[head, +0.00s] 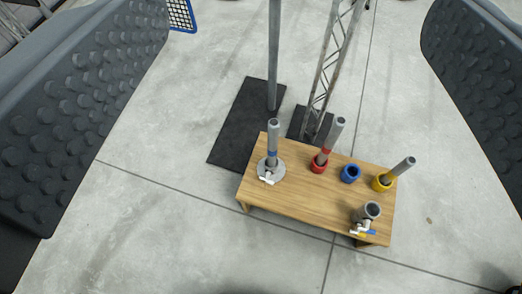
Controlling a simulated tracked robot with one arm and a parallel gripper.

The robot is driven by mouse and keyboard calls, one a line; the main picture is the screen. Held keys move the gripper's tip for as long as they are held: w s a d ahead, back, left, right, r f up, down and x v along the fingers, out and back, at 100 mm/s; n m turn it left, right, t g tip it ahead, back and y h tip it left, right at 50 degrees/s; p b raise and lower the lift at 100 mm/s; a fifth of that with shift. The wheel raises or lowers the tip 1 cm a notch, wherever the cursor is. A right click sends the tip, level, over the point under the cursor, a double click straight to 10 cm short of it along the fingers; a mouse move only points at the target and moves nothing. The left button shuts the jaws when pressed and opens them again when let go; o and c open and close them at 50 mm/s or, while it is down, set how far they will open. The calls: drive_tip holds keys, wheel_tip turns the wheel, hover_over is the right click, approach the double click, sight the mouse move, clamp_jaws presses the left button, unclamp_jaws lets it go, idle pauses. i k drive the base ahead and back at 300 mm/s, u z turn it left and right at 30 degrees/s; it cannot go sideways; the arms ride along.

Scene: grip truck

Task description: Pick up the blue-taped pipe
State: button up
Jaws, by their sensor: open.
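The blue-taped pipe (273,137) is a grey pipe with a blue band. It stands upright in a round grey flange base (265,172) with a white-handled valve at its front, on the left part of a wooden table (305,200). My gripper (290,120) shows as two dark studded jaws at the left and right edges of the view. They are wide open with nothing between them close up; the table lies beyond, in the gap.
On the table stand a red-taped pipe (332,135) in a red ring, an empty blue ring (351,173), a tilted yellow-taped pipe (400,168) in a yellow ring, and a grey valve fitting (367,213). Behind are a vertical pole (274,50), a lattice truss (333,60) and dark mats (240,125).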

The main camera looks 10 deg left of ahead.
sight(273, 123)
drive_tip(key=u, duration=0.45)
drive_tip(key=i, duration=0.1)
drive_tip(key=u, duration=3.15)
drive_tip(key=k, duration=1.85)
drive_tip(key=z, duration=0.9)
